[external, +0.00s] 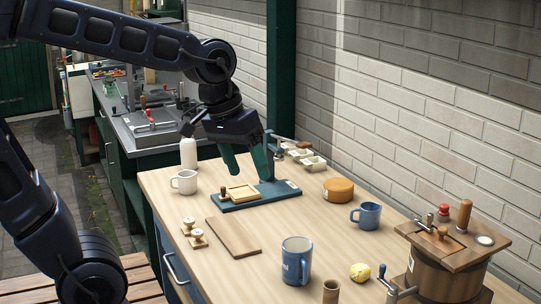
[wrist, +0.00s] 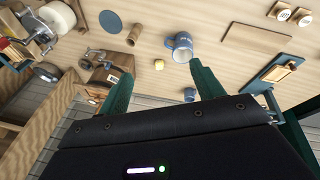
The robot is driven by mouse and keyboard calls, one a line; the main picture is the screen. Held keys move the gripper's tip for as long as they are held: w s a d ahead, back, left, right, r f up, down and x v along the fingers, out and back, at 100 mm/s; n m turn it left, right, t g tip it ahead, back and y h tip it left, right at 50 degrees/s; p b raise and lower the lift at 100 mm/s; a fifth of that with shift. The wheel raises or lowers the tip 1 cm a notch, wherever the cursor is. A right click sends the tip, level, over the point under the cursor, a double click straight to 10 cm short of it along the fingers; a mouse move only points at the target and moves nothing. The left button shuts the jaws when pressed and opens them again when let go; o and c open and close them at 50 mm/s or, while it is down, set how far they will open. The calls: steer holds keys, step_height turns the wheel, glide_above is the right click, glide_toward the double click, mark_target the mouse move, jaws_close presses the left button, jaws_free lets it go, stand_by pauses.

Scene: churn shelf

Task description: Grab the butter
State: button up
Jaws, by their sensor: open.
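A small pale yellow lump, which looks like the butter (external: 359,272), sits on the wooden table toward the front right in the external view. It also shows in the wrist view (wrist: 158,64), in line with the space between the fingers. My gripper (external: 246,167) is open and empty, its green fingers pointing down above the blue stand at the table's back left. It is well apart from the yellow lump. Nothing hides the lump in either view.
A large blue mug (external: 296,262) stands just left of the lump and a small brown cup (external: 330,291) in front. A smaller blue mug (external: 369,215) is behind it. A wooden churn (external: 433,272) stands right. A flat board (external: 233,238) lies left.

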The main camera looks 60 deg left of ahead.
steer(key=w+f+n+g+h, duration=0.1)
steer(key=w+f+n, duration=0.3)
steer(key=w, duration=0.4)
steer(key=w+f+n+g+h, duration=0.1)
steer(key=w+f+n, duration=0.2)
steer(key=w, duration=0.5)
steer(key=n+g+h, duration=0.1)
steer(key=n, duration=0.7)
glide_toward(361, 267)
steer(key=x, duration=1)
steer(key=shift+f, duration=0.15)
steer(key=c, duration=1.1)
steer(key=shift+o, duration=0.2)
steer(key=shift+w, duration=0.1)
